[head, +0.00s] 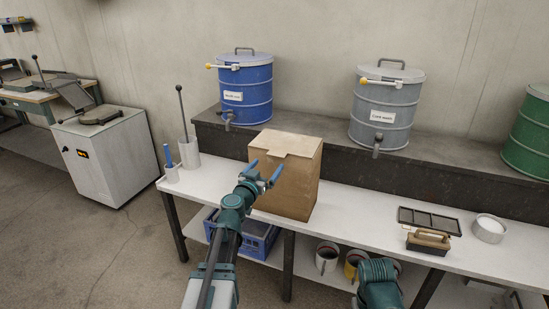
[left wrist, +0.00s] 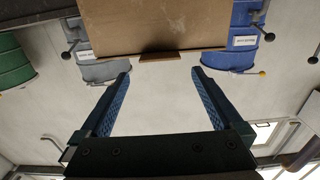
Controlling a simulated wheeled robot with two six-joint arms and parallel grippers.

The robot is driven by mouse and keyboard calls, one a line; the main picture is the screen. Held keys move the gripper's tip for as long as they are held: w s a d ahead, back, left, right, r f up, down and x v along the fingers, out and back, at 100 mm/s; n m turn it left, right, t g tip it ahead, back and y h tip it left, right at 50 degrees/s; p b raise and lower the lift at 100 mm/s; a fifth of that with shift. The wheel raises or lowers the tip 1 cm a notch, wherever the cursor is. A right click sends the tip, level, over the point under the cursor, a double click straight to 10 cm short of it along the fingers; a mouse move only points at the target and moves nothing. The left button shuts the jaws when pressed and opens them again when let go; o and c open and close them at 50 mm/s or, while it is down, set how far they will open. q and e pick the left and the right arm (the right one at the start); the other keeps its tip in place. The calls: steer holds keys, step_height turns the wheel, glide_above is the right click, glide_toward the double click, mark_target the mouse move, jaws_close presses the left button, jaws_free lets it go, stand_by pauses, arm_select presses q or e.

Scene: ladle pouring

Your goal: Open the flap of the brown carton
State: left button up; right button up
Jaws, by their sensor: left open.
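The brown carton (head: 298,188) stands upright on the white bench. Its top flap (head: 288,143) lies flat and closed, with a small tab (head: 276,153) at the front edge. In the left wrist view the carton (left wrist: 150,25) fills the top of the picture, with the tab (left wrist: 160,57) at its edge. My left gripper (head: 266,168) is in front of the carton's upper front face, just below the tab. It is open, with nothing between its blue fingers (left wrist: 160,85). My right arm shows only in part at the bottom of the head view; its gripper is not seen.
A blue drum (head: 250,97) and a grey drum (head: 400,113) stand on the dark ledge behind. A grey pot (head: 189,152) with a long-handled tool stands left on the bench (head: 350,215). A dark tray (head: 430,220), a brush and a white dish (head: 489,229) lie right.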

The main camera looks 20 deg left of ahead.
mark_target(275, 156)
arm_select(q)
steer(key=w, duration=0.7)
steer(key=shift+w, duration=0.2)
jaws_close()
